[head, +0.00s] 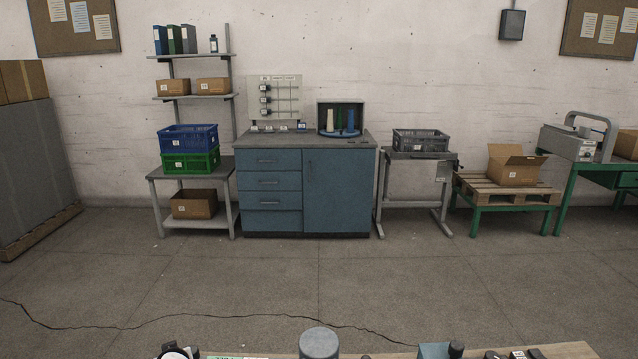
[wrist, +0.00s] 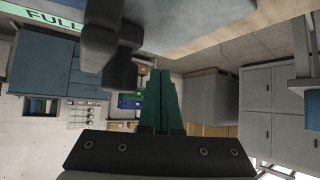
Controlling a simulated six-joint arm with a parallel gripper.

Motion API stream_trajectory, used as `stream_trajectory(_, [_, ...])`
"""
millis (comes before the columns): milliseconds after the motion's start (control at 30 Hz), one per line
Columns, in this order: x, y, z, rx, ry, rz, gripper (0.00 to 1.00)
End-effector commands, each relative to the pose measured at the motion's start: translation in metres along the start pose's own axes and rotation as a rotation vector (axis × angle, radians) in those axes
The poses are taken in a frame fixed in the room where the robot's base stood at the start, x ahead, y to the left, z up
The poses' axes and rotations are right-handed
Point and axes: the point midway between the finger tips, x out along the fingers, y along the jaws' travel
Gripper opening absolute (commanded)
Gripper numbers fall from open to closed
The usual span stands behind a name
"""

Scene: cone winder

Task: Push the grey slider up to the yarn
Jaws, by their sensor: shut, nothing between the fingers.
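My gripper (wrist: 160,76) shows in the wrist view, with its dark green fingers together and nothing between them. A dark grey blocky part (wrist: 112,48) stands just left of the fingertips, seemingly apart from them; I cannot tell whether it belongs to the slider. I cannot pick out the grey slider or the yarn for sure in either view. In the head view the near bench (head: 570,350) shows only as a strip at the bottom edge, and my gripper is out of sight there.
A green label reading FULL (wrist: 48,17) is at the wrist view's upper left. A blue-grey block (head: 434,351) and dark knobs stand on the near bench. Behind are a blue cabinet (head: 338,195), a shelf rack and crates. The floor between is clear.

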Motion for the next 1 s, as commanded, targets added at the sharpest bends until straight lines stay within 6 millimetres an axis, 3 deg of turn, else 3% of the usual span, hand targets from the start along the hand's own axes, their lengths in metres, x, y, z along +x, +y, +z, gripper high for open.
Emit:
stream_trajectory(167, [-0.002, -0.002, -0.004, 0.001, 0.0, -0.001, 0.0])
stream_trajectory(800, [-0.046, -0.002, -0.059, 0.001, 0.0, -0.001, 0.0])
stream_trajectory(1000, [-0.049, -0.002, -0.063, -0.001, -0.002, 0.0, 0.0])
